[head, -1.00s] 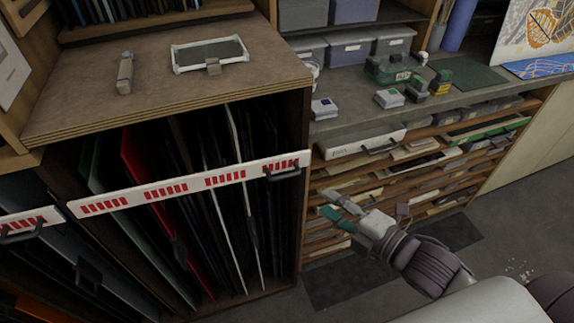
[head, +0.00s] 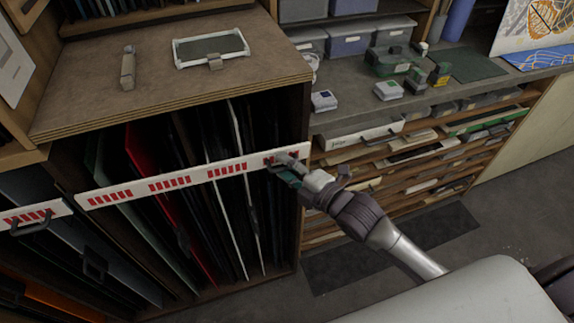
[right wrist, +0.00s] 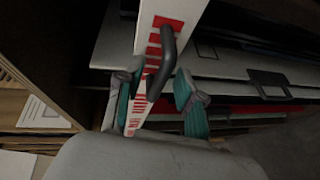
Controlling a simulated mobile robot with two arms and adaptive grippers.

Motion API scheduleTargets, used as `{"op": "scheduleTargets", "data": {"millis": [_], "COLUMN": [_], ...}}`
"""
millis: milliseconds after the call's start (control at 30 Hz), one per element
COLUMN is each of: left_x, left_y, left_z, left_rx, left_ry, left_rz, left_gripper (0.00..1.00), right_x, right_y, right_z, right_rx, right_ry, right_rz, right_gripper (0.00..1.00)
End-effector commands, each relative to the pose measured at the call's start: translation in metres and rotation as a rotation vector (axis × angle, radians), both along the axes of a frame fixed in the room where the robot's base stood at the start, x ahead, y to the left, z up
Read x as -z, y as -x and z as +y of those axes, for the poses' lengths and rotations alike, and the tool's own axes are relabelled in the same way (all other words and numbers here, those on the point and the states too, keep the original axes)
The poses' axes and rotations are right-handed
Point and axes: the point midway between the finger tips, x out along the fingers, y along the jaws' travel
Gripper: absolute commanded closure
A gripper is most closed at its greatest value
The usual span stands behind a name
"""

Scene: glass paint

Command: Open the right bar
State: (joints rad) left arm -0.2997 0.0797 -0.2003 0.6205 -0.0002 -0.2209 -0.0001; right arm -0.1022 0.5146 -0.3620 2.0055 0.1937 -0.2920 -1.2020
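The right bar (head: 204,174) is white with red marks and lies across the front of the rack of upright sheets. Its dark handle is at its right end, mostly covered by my gripper in the head view. My right gripper (head: 280,163) is at that end of the bar. In the right wrist view, my right gripper (right wrist: 155,92) is open, with one green-padded finger on each side of the black handle (right wrist: 163,62). The bar (right wrist: 180,12) runs behind the handle. I cannot tell whether a finger touches it. My left gripper is not in view.
A left bar (head: 14,219) with its own handle crosses the neighbouring rack. A wooden top (head: 110,85) above carries a small tool and a framed plate. Shelves of flat sheets (head: 430,165) stand to the right. Floor (head: 500,215) is clear at the right.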

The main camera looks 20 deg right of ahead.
Motion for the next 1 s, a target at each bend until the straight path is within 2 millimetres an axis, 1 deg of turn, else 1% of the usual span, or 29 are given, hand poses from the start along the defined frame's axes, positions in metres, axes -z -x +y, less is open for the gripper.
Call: {"op": "scheduleTargets", "data": {"millis": [233, 267, 400, 467, 1000], "left_x": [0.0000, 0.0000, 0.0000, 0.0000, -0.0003], "left_y": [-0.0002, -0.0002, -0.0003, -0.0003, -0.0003], "left_z": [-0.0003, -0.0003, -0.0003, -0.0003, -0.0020], "left_rx": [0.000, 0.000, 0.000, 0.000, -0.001], "left_ry": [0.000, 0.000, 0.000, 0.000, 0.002], "left_rz": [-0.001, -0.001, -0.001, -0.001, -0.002], "left_gripper": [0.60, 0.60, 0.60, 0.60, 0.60], "right_x": [0.0000, 0.0001, 0.0000, 0.0000, 0.0004], "right_y": [-0.0007, -0.0006, -0.0006, -0.0006, -0.0026], "right_z": [0.0003, 0.0003, 0.0002, 0.0001, 0.0012], "right_rx": [0.000, 0.000, 0.000, 0.000, 0.001], "right_ry": [0.000, 0.000, 0.000, 0.000, 0.001], "right_rz": [-0.001, 0.000, -0.001, 0.000, 0.001], "right_gripper": [0.63, 0.66, 0.89, 0.99, 1.00]}}
